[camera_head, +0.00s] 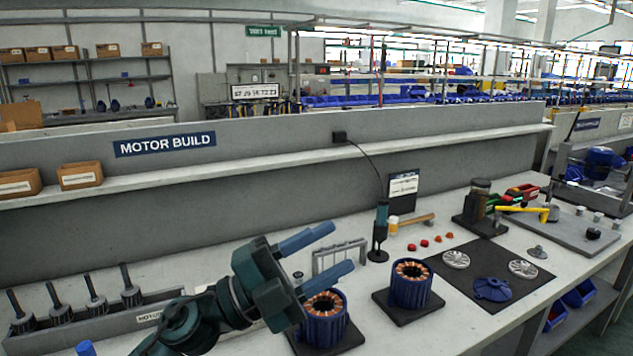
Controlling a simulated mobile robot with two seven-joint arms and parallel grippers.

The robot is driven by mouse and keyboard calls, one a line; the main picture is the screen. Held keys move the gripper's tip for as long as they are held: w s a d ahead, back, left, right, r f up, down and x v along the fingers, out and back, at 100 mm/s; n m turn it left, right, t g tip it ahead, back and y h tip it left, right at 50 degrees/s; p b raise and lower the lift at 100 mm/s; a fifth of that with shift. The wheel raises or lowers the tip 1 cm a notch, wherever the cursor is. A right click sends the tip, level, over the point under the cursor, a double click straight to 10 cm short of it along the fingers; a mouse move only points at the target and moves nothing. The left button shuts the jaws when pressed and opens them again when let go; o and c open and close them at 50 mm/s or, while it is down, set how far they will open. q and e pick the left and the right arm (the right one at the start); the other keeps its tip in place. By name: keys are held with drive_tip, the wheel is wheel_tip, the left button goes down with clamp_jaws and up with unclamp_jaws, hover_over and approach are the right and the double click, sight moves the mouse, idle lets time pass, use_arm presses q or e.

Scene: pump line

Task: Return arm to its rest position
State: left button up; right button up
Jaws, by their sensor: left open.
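My left gripper (329,252) comes in from the lower left, with two blue fingers spread apart and nothing between them. It is above the bench, and its lower finger overlaps the near blue motor housing (322,323) in the picture. I cannot tell whether they touch. That housing stands upright with a copper winding inside. A second blue motor housing (409,289) with a copper winding stands on a dark pad to the right. My right gripper is not in view.
A rack of rotors (95,311) is at the left. A small grey stand (341,256) and a dark blue tool (381,228) are behind the housings. A dark mat (468,299) holds metal discs and a blue end cover (493,289).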

use_arm(q)
drive_tip(key=w+a+f+n+t+y, duration=0.25)
drive_tip(key=a+n+t+y, duration=0.25)
drive_tip(key=n+t+y, duration=0.3)
drive_tip(key=w+a+f+n+t+y, duration=0.1)
drive_tip(key=a+f+n+t+y, duration=0.4)
drive_tip(key=n, duration=0.6)
drive_tip(key=s+a+f+n+g+y, duration=0.2)
drive_tip(key=a+f+n+g+y, duration=0.1)
drive_tip(key=a+f+n+y, duration=0.4)
drive_tip(key=s+a+f+n+g+y, duration=0.1)
drive_tip(key=s+a+f+g, duration=0.1)
drive_tip(key=s+f+g, duration=0.7)
drive_tip(key=s+a+f+n+g, duration=0.1)
drive_tip(key=s+a+f+g, duration=0.3)
drive_tip(key=s+f, duration=0.85)
drive_tip(key=w+d+f+m+t+h+p, duration=0.1)
drive_tip(key=w+d+f+t+h+p, duration=0.1)
drive_tip(key=d+t, duration=0.4)
drive_tip(key=shift+w+d+f+t+h, duration=0.25)
drive_tip(key=shift+w+d+h, duration=0.25)
drive_tip(key=shift+w+d, duration=0.45)
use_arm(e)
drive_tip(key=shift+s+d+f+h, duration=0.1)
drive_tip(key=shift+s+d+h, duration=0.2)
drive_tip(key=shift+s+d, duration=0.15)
